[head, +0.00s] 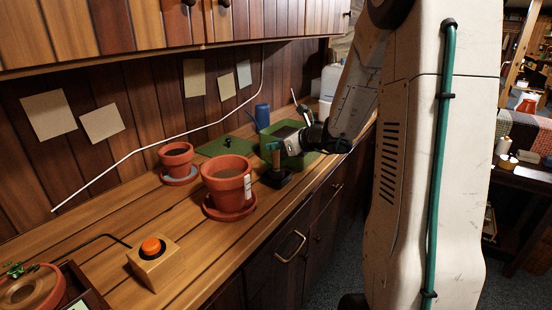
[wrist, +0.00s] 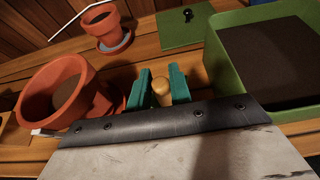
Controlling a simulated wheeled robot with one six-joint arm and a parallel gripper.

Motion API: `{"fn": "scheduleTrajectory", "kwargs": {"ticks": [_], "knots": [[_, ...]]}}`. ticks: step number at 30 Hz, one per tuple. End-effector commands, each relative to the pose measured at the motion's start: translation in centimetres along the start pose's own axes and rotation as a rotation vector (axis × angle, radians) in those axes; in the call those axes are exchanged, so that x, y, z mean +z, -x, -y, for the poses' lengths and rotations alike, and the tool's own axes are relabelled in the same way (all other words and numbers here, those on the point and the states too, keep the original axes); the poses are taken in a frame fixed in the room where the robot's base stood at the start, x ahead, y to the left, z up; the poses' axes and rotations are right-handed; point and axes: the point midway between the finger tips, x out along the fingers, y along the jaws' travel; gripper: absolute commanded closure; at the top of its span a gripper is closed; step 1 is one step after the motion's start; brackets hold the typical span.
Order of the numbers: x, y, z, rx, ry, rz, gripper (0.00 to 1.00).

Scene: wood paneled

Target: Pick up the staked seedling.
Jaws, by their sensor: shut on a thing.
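My gripper (wrist: 160,88) has teal fingers and is shut on a tan, round-ended wooden piece (wrist: 161,88). In the head view my gripper (head: 274,155) points down over a small black holder (head: 277,179) on the counter. The fingers hide most of the held piece, and I cannot tell whether its lower end is in the holder. A small green-leaved plant (head: 16,269) shows at the front left, by a terracotta pot (head: 32,291) in a dark tray; its stake cannot be made out.
A large terracotta pot (head: 228,180) stands left of my gripper, a smaller one (head: 176,157) behind it. A green planter box (wrist: 222,58) is close on the right. A blue watering can (head: 262,117) stands behind. An orange-button box (head: 154,262) sits nearer the front.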

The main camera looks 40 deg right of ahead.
Motion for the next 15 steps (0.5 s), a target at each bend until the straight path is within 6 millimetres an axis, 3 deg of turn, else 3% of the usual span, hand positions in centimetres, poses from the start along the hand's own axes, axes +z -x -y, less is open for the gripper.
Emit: {"fn": "scheduleTrajectory", "kwargs": {"ticks": [10, 15], "knots": [[3.4, 1.4, 0.0, -0.001, 0.005, 0.004, 1.00], [2.2, 4.8, 0.8, -0.006, -0.002, 0.001, 1.00]]}}
